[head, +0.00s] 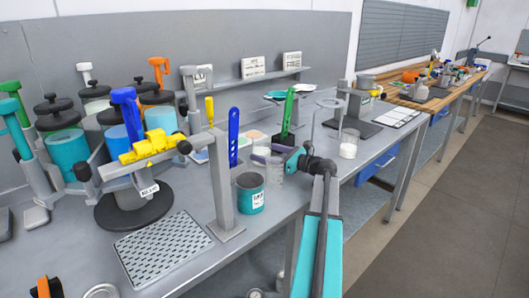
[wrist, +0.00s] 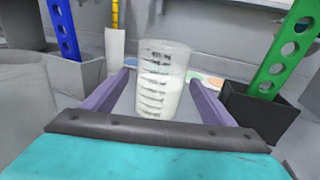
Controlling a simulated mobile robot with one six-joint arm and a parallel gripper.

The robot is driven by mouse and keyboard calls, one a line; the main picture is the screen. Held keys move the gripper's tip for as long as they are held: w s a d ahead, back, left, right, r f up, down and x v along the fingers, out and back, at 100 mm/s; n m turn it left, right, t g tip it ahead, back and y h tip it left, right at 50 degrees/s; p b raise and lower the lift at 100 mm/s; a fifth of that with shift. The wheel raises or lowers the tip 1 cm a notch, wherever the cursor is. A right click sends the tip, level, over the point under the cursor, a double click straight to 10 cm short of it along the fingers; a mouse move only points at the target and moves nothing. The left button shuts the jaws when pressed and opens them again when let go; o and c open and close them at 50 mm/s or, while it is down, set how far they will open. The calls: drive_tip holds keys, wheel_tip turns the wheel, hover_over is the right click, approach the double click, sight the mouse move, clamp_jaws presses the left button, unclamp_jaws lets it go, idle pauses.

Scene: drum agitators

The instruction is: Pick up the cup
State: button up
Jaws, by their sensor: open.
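A clear graduated cup (wrist: 160,82) with white contents stands upright in the middle of the wrist view. My gripper (wrist: 160,100) is open, with one purple finger on each side of the cup's lower part. I cannot tell whether either finger touches it. In the head view my gripper (head: 265,156) is low over the grey bench, and the clear cup (head: 275,174) shows partly behind the fingers. Another clear cup (head: 348,146) with white contents stands farther right on the bench.
A teal can (head: 250,196) stands close to my gripper's left. A blue stick (wrist: 63,30) and a green stick (wrist: 283,45) in holders flank the cup. A grey post (head: 220,185) and a drum mixer stand left. The bench's front edge is near.

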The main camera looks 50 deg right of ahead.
sight(270, 145)
drive_tip(key=c, duration=1.3)
drive_tip(key=shift+r, duration=0.35)
drive_tip(key=shift+r+b, duration=0.3)
drive_tip(key=shift+r, duration=1.1)
drive_tip(key=shift+b+v, duration=1.15)
drive_tip(key=shift+v, duration=7.85)
